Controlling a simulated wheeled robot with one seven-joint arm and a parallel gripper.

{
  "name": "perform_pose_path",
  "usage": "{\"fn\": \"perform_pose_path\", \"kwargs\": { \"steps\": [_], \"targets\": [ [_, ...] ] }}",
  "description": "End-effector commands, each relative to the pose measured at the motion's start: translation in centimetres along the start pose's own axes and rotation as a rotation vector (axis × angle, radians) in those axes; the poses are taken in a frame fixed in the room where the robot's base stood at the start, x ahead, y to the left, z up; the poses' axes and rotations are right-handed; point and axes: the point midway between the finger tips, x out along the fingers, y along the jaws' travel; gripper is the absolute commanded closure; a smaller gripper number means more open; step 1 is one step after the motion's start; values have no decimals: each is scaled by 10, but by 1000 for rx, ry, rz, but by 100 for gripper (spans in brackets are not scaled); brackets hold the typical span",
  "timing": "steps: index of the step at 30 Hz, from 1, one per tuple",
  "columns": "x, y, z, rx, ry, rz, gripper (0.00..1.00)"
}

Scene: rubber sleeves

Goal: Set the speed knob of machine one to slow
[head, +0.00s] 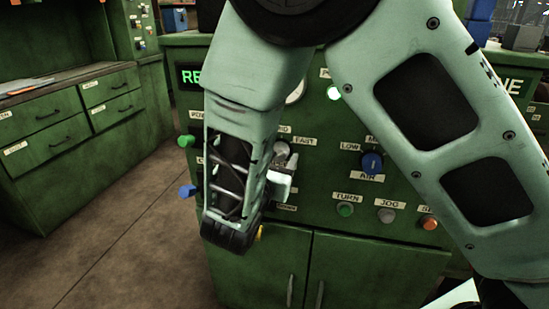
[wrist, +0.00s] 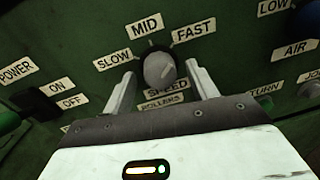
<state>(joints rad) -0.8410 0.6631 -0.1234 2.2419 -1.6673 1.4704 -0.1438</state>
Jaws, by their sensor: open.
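The speed knob (wrist: 159,69) is a round grey knob on a black base, with the labels SLOW at its left, MID above and FAST at its upper right. A faint mark on its face seems to point up and right, toward FAST. My gripper (wrist: 162,78) is open, with one pale finger on each side of the knob. I cannot tell whether either finger touches it. In the head view the knob (head: 281,148) shows just above my gripper (head: 284,164), and my arm hides much of the panel around it.
A black power switch (wrist: 43,105) is left of the knob. A blue air knob (head: 372,163) and the green turn (head: 345,210), grey jog (head: 386,215) and orange (head: 429,223) buttons are to the right. Green drawers (head: 80,130) stand at left; the floor between is clear.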

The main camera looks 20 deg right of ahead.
Motion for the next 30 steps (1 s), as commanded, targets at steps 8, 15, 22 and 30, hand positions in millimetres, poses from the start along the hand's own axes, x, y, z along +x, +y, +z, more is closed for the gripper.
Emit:
{"fn": "perform_pose_path", "kwargs": {
  "steps": [8, 15, 22, 30],
  "targets": [
    [1, 0, 0, 0, 0, 0, 47],
    [0, 0, 0, 0, 0, -1, 86],
    [0, 0, 2, -28, -2, -1, 86],
    [0, 0, 5, -173, -13, 1, 86]
  ]
}}
